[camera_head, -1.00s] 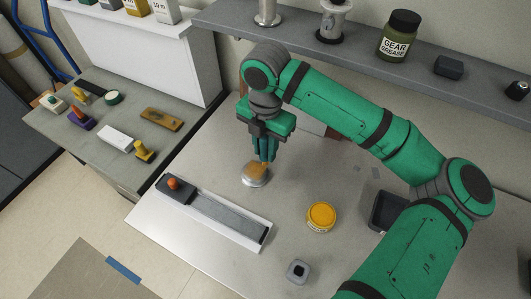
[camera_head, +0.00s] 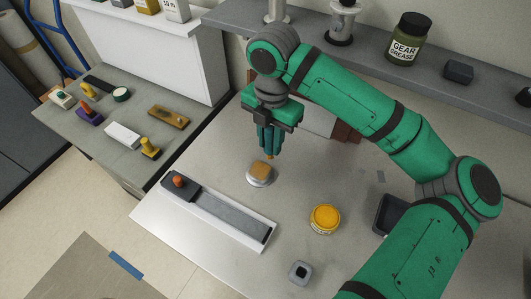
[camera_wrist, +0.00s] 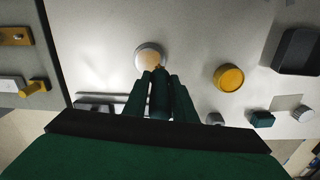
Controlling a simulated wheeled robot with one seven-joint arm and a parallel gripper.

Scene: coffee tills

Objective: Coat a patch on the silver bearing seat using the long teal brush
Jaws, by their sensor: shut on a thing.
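The silver bearing seat (camera_head: 260,182) is a low round piece on the metal worktop, with an amber coat over much of its top. It also shows in the wrist view (camera_wrist: 140,50). My gripper (camera_head: 269,142) is shut on the long teal brush (camera_wrist: 160,97), which points down between the fingers. The brush's small amber tip (camera_head: 270,157) is just above and behind the seat in the head view, apparently clear of it. The fingers hide most of the handle. An open tin (camera_head: 325,218) of yellow-amber stuff stands to the right of the seat.
A long grey tray (camera_head: 225,215) with an orange-knobbed block lies left of the seat. A small grey square piece (camera_head: 299,271) and a dark bin (camera_head: 388,212) are near the front right. A shelf with a gear grease jar (camera_head: 406,38) runs behind.

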